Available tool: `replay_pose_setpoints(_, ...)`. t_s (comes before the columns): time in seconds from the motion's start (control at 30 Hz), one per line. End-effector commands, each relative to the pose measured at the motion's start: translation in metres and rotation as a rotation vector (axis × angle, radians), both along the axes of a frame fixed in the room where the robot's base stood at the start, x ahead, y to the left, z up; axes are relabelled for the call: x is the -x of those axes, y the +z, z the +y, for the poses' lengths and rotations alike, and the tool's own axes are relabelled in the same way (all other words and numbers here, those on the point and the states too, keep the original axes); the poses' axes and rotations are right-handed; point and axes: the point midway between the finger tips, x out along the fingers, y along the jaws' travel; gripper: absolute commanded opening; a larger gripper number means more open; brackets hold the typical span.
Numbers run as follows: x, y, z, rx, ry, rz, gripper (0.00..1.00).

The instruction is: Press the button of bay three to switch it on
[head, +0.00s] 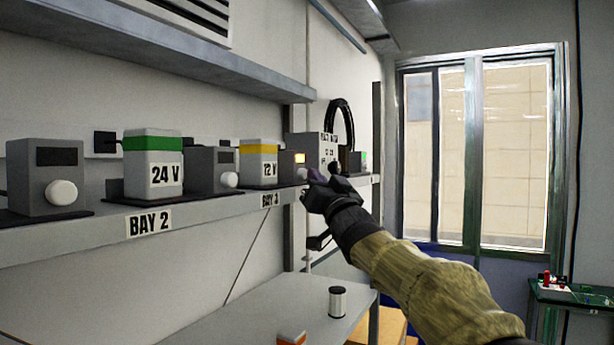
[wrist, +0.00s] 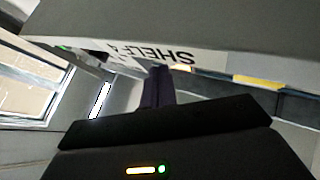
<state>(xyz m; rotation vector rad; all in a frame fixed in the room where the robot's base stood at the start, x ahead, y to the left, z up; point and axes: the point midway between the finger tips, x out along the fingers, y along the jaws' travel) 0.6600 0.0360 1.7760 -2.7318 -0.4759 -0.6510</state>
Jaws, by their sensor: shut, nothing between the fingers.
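The BAY 3 label (head: 270,200) is on the shelf edge below a white 12 V battery (head: 258,172) with a yellow band. Right of that battery stands a grey box with a lit orange window (head: 299,158). Its pale round button (head: 303,173) is mostly hidden by my fingertips. My gripper (head: 314,177) is shut and empty, with its tips at the button; I cannot tell whether they touch it. In the wrist view the dark closed fingers (wrist: 157,86) point towards the shelf, and the button is not visible.
Left along the shelf (head: 75,236) are a 24 V battery (head: 152,172) above the BAY 2 label (head: 149,222) and grey boxes with dark windows and white buttons. A SHELF sign (wrist: 150,58) is close to my fingers. A spool (head: 337,302) stands on the lower table.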

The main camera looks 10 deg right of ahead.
Motion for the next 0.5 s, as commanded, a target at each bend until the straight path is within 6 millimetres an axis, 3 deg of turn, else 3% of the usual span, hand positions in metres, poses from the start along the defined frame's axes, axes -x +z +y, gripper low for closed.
replay_pose_setpoints(0.5, 0.006, -0.0005, -0.0078, 0.001, 0.0, 0.001, 0.0)
